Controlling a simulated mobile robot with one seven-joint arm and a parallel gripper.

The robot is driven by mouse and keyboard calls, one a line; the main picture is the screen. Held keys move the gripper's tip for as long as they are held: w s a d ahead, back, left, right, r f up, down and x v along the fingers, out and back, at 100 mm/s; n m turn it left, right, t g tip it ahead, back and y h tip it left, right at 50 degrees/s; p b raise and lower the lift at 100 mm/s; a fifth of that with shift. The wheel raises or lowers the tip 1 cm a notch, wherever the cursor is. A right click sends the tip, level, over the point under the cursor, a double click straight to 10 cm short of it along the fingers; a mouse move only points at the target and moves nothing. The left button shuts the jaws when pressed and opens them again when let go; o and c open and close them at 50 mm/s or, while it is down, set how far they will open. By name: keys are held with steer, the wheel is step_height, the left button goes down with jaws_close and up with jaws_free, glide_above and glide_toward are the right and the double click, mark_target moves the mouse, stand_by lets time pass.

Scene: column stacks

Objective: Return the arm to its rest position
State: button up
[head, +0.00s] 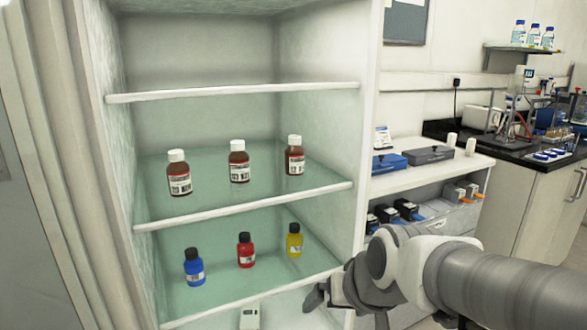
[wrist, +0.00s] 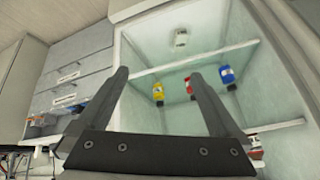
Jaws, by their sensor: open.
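My gripper (head: 318,298) is at the lower right of the head view, in front of the cabinet's right edge. In the wrist view my gripper (wrist: 159,76) shows two dark fingers spread apart with nothing between them. It is open and empty. My arm reaches in from the right edge of the head view. The wrist view looks into the cabinet upside down, with the yellow bottle (wrist: 158,90), red bottle (wrist: 189,86) and blue bottle (wrist: 227,74) beyond the fingers.
The open cabinet's middle shelf (head: 250,205) bears three brown bottles (head: 239,162) with white caps. The lower shelf (head: 250,298) bears the blue, red and yellow bottles. A white object (head: 250,316) stands below. A side bench (head: 440,172) with boxes is right of the cabinet, behind my arm.

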steer(key=s+d+r+h, duration=0.25)
steer(key=s+d, duration=0.45)
steer(key=s, duration=0.4)
step_height(320, 180, up, 24)
steer(key=p, duration=2.4)
steer(key=shift+w+g, duration=0.15)
steer(key=shift+g, duration=0.25)
